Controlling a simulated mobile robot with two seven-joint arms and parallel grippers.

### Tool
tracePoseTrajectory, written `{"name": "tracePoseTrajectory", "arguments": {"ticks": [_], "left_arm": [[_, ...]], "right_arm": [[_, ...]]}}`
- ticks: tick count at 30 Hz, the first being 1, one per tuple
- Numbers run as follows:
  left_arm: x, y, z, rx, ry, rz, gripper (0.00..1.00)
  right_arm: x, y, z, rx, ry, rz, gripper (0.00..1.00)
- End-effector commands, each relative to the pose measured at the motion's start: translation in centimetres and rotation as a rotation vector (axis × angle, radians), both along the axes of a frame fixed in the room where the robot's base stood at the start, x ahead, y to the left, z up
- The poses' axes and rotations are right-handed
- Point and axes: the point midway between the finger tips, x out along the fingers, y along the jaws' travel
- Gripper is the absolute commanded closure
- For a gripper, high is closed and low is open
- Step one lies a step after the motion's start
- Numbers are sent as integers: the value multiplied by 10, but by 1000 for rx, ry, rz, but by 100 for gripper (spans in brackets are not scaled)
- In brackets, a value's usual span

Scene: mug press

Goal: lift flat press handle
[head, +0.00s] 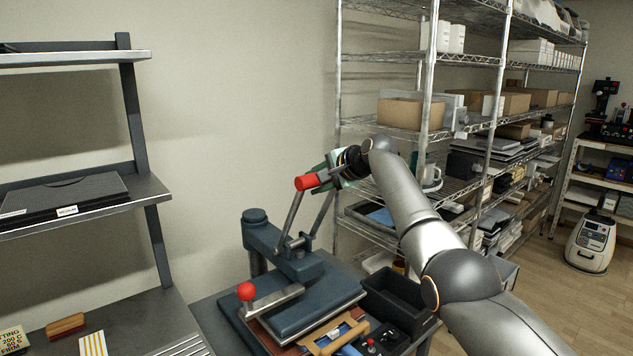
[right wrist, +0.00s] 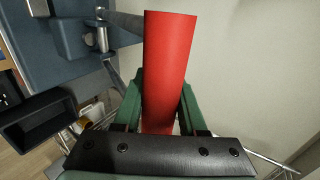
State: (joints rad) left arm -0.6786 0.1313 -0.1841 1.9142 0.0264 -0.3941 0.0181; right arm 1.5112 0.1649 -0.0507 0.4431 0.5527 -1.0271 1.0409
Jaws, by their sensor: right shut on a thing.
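The flat press (head: 305,290) stands on a table at the lower middle of the head view, with a blue-grey post and a flat upper plate. Its red handle (head: 307,182) is raised above the post at the end of metal bars. My right gripper (head: 330,176) is at the handle's right end. In the right wrist view, the red handle (right wrist: 168,60) runs between the green fingers of my right gripper (right wrist: 160,105), which are shut on it. A red ball knob (head: 246,291) sits on a lever at the press's front left. My left gripper is not in view.
A dark open bin (head: 392,299) stands right of the press. Wire shelving (head: 430,100) with boxes rises behind my right arm. A dark shelf unit (head: 150,190) stands on the left. Bare wall lies behind the handle.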

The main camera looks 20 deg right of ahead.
Motion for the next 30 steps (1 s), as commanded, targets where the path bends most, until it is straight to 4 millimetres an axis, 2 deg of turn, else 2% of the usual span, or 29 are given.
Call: {"name": "tracePoseTrajectory", "arguments": {"ticks": [1,30], "left_arm": [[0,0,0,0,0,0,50],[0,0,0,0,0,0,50]], "right_arm": [[-1,3,-9,-1,21,6,100],[-4,2,-6,-11,49,7,100]]}}
